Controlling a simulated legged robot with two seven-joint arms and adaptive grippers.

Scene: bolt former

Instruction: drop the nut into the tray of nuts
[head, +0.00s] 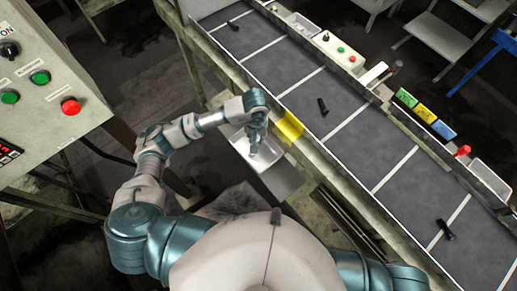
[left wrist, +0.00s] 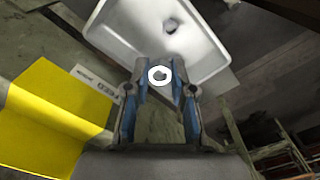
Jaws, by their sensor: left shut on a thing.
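My left gripper (head: 255,143) points down over the white tray (head: 269,158) beside the conveyor. In the left wrist view my left gripper (left wrist: 161,85) is shut on a white ring-shaped nut (left wrist: 151,75), held at its fingertips. The white tray (left wrist: 125,42) lies beyond the fingertips in that view. A small dark piece (left wrist: 171,28), perhaps a nut, lies on its floor. The nut is too small to make out in the head view. My right gripper is out of view.
A conveyor (head: 362,140) with several dark bolts runs diagonally on the right. A yellow block (head: 289,126) sits on its near edge, close to the tray. A control panel (head: 45,75) with green and red buttons stands at the left.

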